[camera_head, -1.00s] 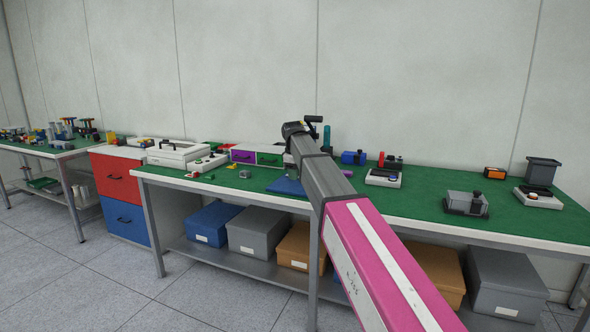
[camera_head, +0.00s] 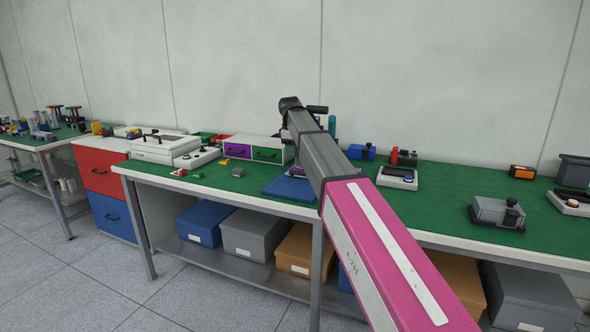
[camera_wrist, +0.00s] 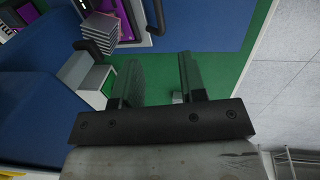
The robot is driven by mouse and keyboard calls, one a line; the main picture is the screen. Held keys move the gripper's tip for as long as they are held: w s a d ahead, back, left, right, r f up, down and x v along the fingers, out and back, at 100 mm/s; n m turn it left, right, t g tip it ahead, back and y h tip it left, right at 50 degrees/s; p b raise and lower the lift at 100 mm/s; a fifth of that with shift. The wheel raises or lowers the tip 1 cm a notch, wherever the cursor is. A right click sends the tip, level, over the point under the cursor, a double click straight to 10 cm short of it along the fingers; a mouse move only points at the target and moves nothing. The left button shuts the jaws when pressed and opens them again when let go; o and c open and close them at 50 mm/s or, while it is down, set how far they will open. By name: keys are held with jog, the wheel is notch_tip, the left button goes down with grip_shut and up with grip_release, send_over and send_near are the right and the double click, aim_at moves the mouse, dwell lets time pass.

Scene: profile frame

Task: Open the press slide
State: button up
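A purple and grey device, which may be the press, shows at the top of the wrist view (camera_wrist: 131,18). It has a dark curved handle bar (camera_wrist: 158,15) and a grey ribbed block (camera_wrist: 100,28) beside it. It stands on a blue mat (camera_wrist: 185,20), also in the head view (camera_head: 283,188), where my arm hides most of the device. My gripper (camera_wrist: 160,75) is open, with a clear gap between its fingers and nothing between them. The handle bar lies beyond the fingertips, apart from them. I cannot tell which part is the slide.
The green bench (camera_head: 430,215) holds a purple-and-green drawer unit (camera_head: 253,148) left of the mat. A white box (camera_head: 165,146) stands farther left. A grey device with a black knob (camera_head: 497,213) and a white-based device (camera_head: 397,177) stand to the right, with bare green surface between them.

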aim_at(295, 173)
jog(key=f, duration=0.3)
jog(key=w+f, duration=0.1)
jog(key=f, duration=0.5)
jog(key=shift+w+d+f, duration=0.3)
jog(key=shift+f, duration=0.1)
